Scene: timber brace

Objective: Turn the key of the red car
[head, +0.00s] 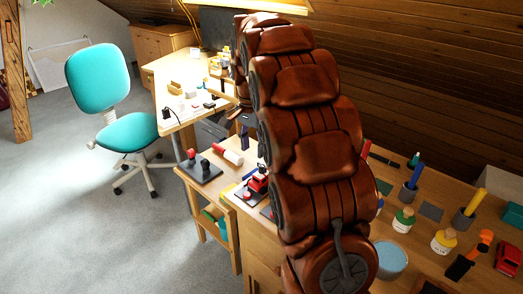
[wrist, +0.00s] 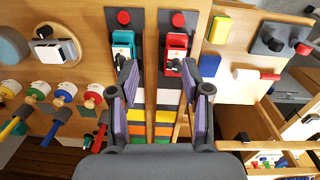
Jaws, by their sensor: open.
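The red car (wrist: 176,42) sits on a dark plate in the wrist view, with a red knob (wrist: 178,20) on the plate beyond it. In the head view a red car (head: 258,183) shows beside my arm, which partly covers its plate. A teal car (wrist: 123,44) sits on a like plate just left of the red one. My gripper (wrist: 158,72) is open and empty. Its left fingertip is near the teal car and its right fingertip near the red car's lower end. I cannot make out the key clearly.
Paint jars (wrist: 92,96), a white-and-red roller (wrist: 256,74) and a plate with dark and red knobs (wrist: 280,40) flank the cars. A teal chair (head: 98,88) stands on open floor at left. Another red vehicle (head: 508,258) is at the right edge.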

